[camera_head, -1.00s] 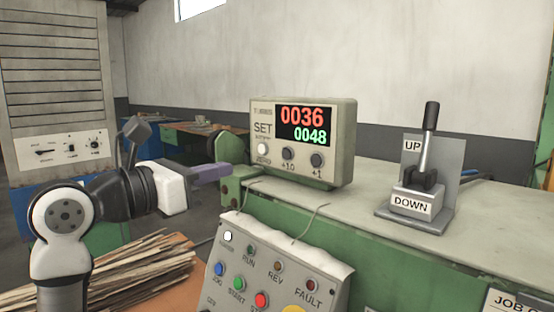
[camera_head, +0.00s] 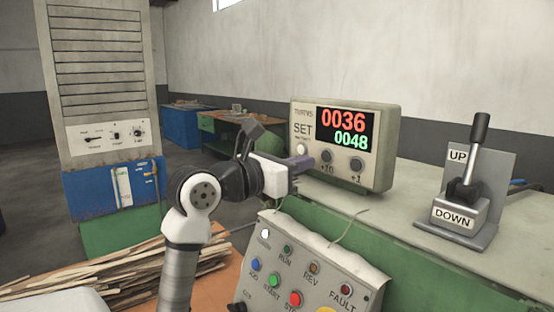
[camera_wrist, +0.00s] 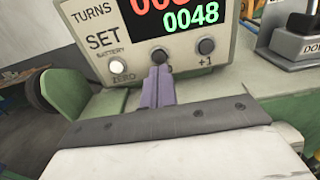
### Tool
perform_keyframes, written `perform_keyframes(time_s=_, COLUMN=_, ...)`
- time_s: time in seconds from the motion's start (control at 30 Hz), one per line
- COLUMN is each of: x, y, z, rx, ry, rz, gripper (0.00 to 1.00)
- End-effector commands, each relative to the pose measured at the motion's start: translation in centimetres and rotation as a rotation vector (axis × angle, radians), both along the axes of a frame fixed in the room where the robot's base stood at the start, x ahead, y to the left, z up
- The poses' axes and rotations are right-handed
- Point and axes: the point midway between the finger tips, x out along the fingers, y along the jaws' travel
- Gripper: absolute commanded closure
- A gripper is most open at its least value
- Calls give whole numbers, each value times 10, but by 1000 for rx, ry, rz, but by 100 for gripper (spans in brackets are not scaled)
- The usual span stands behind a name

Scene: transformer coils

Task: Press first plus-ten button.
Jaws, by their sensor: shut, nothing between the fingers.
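The turns counter box (camera_head: 390,145) stands on the green bench and reads 0036 in red and 0048 in green. Its front has a white ZERO button (camera_head: 302,150), a dark +10 button (camera_head: 327,156) and a dark +1 button (camera_head: 356,164). My gripper (camera_head: 308,163) is shut and empty, its purple fingers pointing at the lower front of the box. In the wrist view the fingertips (camera_wrist: 158,70) are just below the +10 button (camera_wrist: 159,56) and partly cover its label. I cannot tell whether they touch the button.
A control panel (camera_head: 320,272) with several coloured buttons sits below my gripper. An UP/DOWN lever (camera_head: 472,150) stands on the bench to the right. A bundle of thin strips (camera_head: 100,275) lies at the lower left. The bench top (camera_head: 425,215) between box and lever is clear.

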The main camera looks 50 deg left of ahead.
Motion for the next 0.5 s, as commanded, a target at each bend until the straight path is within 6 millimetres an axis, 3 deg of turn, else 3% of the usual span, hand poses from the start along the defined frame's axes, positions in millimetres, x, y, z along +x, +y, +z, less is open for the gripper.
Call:
perform_keyframes(time_s=0.2, x=30, y=-2, z=2, rx=-2, ry=0, rz=-1, gripper=100)
perform_keyframes(time_s=0.5, x=39, y=-3, z=0, rx=-1, ry=0, rz=0, gripper=100)
